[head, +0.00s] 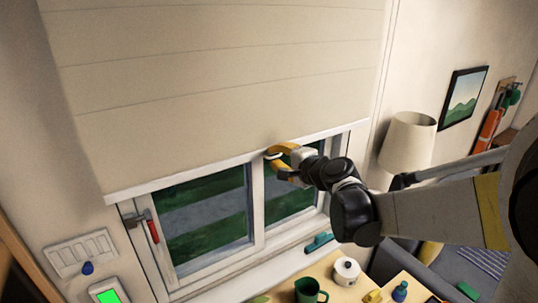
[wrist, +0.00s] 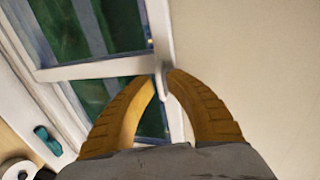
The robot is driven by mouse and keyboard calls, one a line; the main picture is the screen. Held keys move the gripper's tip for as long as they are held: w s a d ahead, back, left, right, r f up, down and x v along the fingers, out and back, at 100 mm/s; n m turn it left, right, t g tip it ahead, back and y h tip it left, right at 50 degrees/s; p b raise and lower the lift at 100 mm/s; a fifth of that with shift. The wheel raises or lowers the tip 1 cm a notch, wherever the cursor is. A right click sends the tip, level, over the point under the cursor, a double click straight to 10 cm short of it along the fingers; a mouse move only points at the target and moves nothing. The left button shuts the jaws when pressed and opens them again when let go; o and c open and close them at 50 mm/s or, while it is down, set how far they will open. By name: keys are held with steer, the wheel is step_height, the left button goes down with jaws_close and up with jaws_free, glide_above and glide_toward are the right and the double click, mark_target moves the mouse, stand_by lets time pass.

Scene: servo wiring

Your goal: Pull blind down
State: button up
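The cream blind (head: 220,90) hangs over the upper part of the window (head: 205,215), with a white bar (head: 180,178) along its lower edge. The lower panes show below it. My gripper (head: 270,164) is at this bar, right of its middle. In the wrist view the two yellow fingers (wrist: 162,78) close in from either side on the white bar (wrist: 160,45), their tips near together with the bar between them. The blind's cloth (wrist: 250,70) fills the right of that view. The exact contact at the tips is small and partly hidden.
A window handle with a red grip (head: 153,230) sticks out at the left of the frame. Below are a table with a green mug (head: 309,291) and a white pot (head: 346,271). A lamp (head: 407,140) stands to the right. Wall switches (head: 80,253) are at the left.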

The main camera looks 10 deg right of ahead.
jaws_close()
steer(key=shift+f, duration=0.15)
step_height(320, 180, down, 48)
steer(key=b, duration=3.9)
steer(key=shift+r, duration=0.25)
steer(key=shift+f+b, duration=0.6)
steer(key=shift+s, duration=0.1)
steer(key=shift+f, duration=0.1)
jaws_free()
steer(key=shift+f, duration=0.1)
